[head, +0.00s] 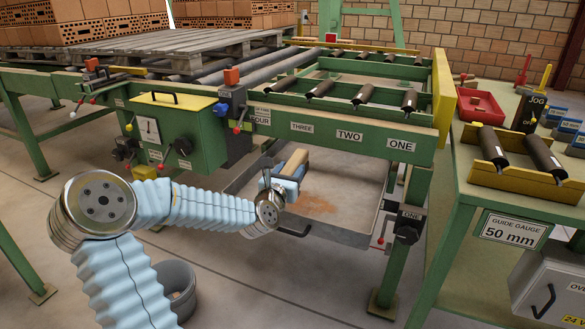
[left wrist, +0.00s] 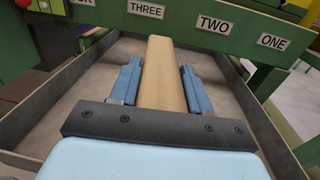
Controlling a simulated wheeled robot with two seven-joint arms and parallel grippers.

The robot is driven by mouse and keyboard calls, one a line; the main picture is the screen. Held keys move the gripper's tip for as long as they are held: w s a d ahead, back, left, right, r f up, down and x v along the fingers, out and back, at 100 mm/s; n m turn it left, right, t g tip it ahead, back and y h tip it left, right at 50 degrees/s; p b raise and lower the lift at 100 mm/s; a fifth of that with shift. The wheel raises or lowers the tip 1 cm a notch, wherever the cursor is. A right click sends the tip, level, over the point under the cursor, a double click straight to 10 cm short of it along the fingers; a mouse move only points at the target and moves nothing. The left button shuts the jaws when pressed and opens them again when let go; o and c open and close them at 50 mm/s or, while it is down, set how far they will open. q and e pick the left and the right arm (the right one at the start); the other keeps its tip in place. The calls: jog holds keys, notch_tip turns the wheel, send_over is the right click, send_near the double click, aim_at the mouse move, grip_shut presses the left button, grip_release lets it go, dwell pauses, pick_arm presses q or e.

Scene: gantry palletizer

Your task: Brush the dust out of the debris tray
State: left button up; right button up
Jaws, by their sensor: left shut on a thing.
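The debris tray (head: 345,236) is a shallow, grey-walled tray under the green conveyor frame. A patch of reddish-brown dust (head: 312,204) lies on its floor near the middle. My left gripper (head: 283,180) reaches in over the tray's left part. It is shut on a pale wooden brush handle (head: 295,161), which also shows between the blue fingers in the left wrist view (left wrist: 163,75). The handle points away under the frame; its far end and any bristles are hidden. The tray's side wall also shows in the left wrist view (left wrist: 65,88). My right gripper is not in view.
The green beam labelled THREE, TWO, ONE (head: 330,133) crosses just above the tray. A green control box (head: 178,135) hangs at the left. A green bench (head: 510,200) with rollers stands at the right. A grey bucket (head: 177,285) stands on the floor near my arm.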

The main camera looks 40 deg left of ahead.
pick_arm(q)
jog(key=shift+r, duration=3)
jog(key=shift+r, duration=1.5)
